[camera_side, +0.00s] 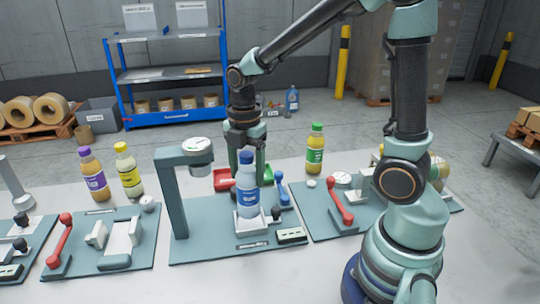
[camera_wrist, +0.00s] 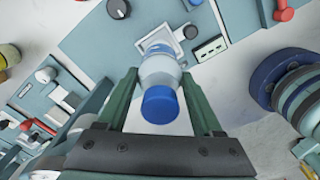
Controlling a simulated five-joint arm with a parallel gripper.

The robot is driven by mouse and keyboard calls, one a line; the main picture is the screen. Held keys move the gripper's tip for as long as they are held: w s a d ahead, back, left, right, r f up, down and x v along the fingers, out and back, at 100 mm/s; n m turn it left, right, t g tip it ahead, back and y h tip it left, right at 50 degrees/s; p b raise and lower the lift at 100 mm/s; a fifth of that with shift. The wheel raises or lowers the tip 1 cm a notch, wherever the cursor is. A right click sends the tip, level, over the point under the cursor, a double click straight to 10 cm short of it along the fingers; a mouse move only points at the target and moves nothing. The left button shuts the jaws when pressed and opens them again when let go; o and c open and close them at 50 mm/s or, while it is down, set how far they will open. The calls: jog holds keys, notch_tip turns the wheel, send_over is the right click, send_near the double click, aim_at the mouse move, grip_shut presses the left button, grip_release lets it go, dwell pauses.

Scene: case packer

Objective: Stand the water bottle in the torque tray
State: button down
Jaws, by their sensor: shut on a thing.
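The water bottle (camera_side: 247,186) has a clear pale body, a blue and white label and a blue cap. It stands upright at the white torque tray (camera_side: 238,225) on the middle teal station. In the wrist view the water bottle (camera_wrist: 160,80) is between the fingers, cap toward the camera, with its base over the tray (camera_wrist: 152,40). My gripper (camera_side: 247,165) is shut on the bottle's upper part, from behind it in the side view. The wrist view shows a finger of my gripper (camera_wrist: 160,95) on each side. Whether the base touches the tray floor is hard to tell.
A grey-green post with a round head (camera_side: 197,150) stands left of the tray. A blue lever (camera_side: 282,190) and a black-and-white block (camera_side: 291,235) are at its right. Purple-capped (camera_side: 93,175), yellow-capped (camera_side: 128,170) and green-capped (camera_side: 316,148) bottles stand farther off. Red (camera_side: 225,180) and green bins sit behind.

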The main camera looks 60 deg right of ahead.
aim_at(248, 184)
jog(key=shift+f, duration=1.8)
jog(key=shift+c, duration=0.2)
grip_release()
